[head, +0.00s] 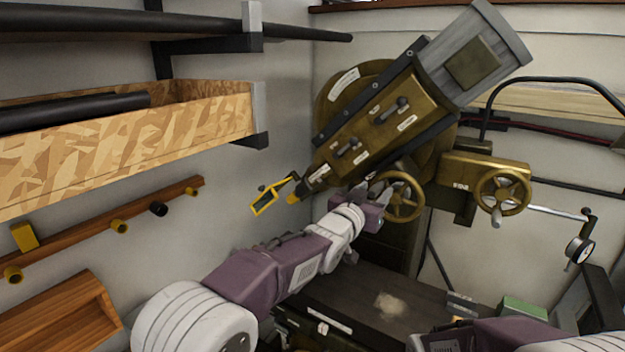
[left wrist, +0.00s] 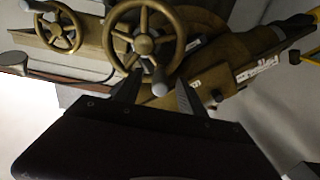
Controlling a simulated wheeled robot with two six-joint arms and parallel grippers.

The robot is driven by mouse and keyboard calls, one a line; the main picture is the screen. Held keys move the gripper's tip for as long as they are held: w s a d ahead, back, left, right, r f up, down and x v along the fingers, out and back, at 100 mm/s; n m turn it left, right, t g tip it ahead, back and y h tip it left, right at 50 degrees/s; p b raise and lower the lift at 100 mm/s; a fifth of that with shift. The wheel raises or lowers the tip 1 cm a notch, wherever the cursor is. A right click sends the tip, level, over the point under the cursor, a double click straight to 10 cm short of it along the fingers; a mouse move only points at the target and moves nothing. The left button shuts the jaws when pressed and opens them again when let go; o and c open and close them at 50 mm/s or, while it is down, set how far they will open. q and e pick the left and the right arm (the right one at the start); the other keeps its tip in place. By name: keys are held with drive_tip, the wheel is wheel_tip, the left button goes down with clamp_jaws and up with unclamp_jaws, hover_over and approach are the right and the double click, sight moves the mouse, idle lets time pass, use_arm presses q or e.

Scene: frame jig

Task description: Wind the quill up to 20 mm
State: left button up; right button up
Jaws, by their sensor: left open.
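A tilted brass-coloured machine head (head: 385,115) carries a spoked handwheel (head: 401,214) low on its body. This handwheel fills the upper middle of the left wrist view (left wrist: 145,12), with a grey handle knob (left wrist: 160,89) on its lower rim. My left gripper (head: 378,189) is at the handwheel's left side in the head view. In the left wrist view its fingers (left wrist: 157,88) are open, with the knob appearing between their tips. I cannot tell whether they touch it. No quill scale reading is legible. My right gripper is out of view.
A second handwheel (head: 503,192) on a brass box is to the right. A dial gauge (head: 580,250) hangs on an arm at far right. A yellow-framed piece (head: 264,203) sticks out by the machine's nose.

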use_arm(q)
drive_tip(key=shift+w+d, duration=0.25)
drive_tip(key=shift+w, duration=0.05)
drive_tip(key=shift+a, duration=0.2)
drive_tip(key=shift+d, duration=0.2)
clamp_jaws()
drive_tip(key=shift+a+f, duration=0.1)
drive_tip(key=shift+f, duration=0.05)
